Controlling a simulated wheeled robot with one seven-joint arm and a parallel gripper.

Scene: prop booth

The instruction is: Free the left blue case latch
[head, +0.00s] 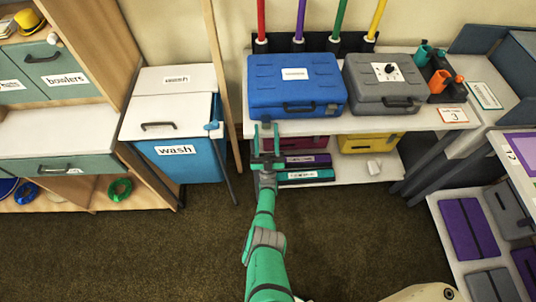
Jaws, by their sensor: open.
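The blue case (320,87) lies closed on the upper shelf of the white rack, with a white label on its lid and a dark handle on its front. The left latch is too small to make out; the left part of the case front is close to my gripper's tips in the picture. My gripper (266,133) is open and empty, with its two fingers pointing toward the front left of the case. Whether a finger touches the case or the shelf edge I cannot tell. My green arm reaches up from the bottom of the head view.
A grey case (383,76) with a dial stands right of the blue case. Orange and teal cups are farther right. The lower shelf (345,174) holds coloured boxes, including a yellow one (368,143). A blue wash bin (180,158) stands left. Open floor lies in front.

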